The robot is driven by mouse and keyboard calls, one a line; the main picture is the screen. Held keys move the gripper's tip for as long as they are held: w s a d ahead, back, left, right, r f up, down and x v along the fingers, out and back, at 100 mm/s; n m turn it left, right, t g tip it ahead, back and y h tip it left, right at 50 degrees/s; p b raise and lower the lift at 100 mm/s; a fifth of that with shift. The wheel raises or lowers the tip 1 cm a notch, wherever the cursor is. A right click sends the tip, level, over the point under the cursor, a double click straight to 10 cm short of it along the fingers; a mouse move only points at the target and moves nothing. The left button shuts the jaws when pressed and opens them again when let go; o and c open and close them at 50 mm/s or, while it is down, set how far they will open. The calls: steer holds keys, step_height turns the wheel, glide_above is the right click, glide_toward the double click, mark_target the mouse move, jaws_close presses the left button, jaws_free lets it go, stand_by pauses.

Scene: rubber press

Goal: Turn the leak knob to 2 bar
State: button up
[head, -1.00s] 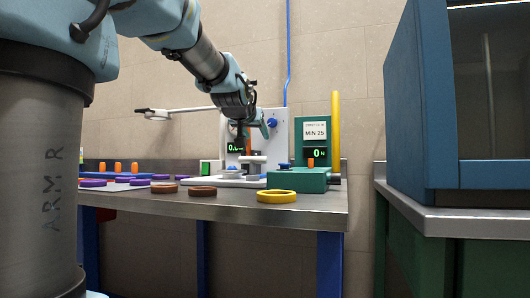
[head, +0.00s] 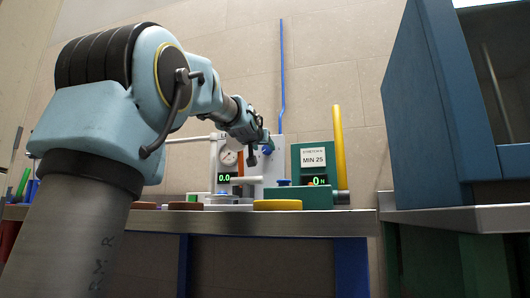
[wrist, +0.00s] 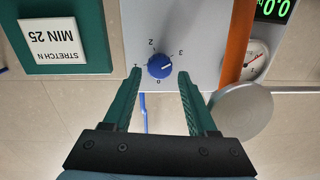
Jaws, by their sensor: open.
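The blue leak knob (wrist: 159,66) sits on the white panel (wrist: 205,20), with 0, 1, 2 and 3 printed around it. Its short white mark points to the right in the wrist view, a little upward, and not at the 2. My gripper (wrist: 160,74) is open, its two green fingers pointing at the panel. The fingertips appear on either side of the knob; I cannot tell whether they touch it. In the head view the knob (head: 267,149) shows beside my gripper (head: 262,140). The green display (head: 224,177) reads 0.0.
A round dial gauge (wrist: 256,60) and an orange upright bar (wrist: 237,45) are right of the knob in the wrist view. A grey disc (wrist: 241,110) lies close to the right finger. The green stretch tester (head: 313,165) stands right of the panel in the head view.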

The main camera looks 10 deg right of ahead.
mark_target(267, 150)
steer(key=shift+x, duration=1.5)
jaws_close()
